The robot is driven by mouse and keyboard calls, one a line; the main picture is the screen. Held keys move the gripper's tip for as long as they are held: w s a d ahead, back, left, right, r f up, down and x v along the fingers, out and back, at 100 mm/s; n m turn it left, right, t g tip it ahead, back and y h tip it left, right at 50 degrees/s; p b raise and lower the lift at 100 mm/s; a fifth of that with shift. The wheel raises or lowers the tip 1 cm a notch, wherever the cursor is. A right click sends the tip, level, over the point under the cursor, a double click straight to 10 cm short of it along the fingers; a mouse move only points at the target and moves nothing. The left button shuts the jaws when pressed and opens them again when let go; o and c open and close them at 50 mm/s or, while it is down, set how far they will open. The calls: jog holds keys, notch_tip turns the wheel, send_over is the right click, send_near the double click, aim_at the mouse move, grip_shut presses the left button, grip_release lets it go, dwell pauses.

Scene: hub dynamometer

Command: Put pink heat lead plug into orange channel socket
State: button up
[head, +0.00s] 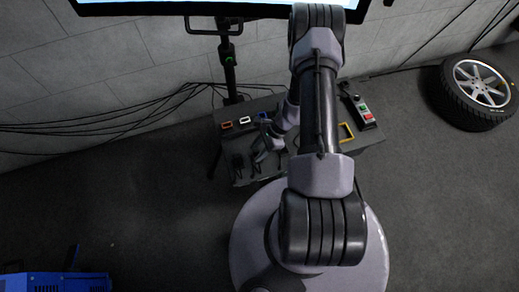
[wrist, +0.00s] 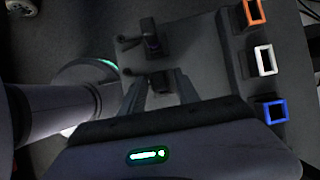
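The orange socket (wrist: 254,12) is a rectangular frame at the top right of the wrist view; it also shows on the bench in the head view (head: 227,125). Two dark plugs stand on the bench in the wrist view: a nearer plug (wrist: 160,80) and a farther plug (wrist: 152,42) with a faint purplish tint. No clear pink shows, so I cannot tell which is the pink heat lead plug. My gripper (wrist: 160,88) has its fingers apart, one on each side of the nearer plug; contact is not visible.
A white socket (wrist: 264,60) and a blue socket (wrist: 270,110) line up with the orange one. A yellow frame (head: 346,132) and a control box with red and green buttons (head: 364,112) sit on the bench's right. A stand (head: 228,70) and cables are behind.

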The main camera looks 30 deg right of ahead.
jog(key=shift+c, duration=0.2)
grip_shut()
jog(key=shift+r, duration=0.1)
jog(key=shift+r+p, duration=2.4)
jog(key=shift+r, duration=1.1)
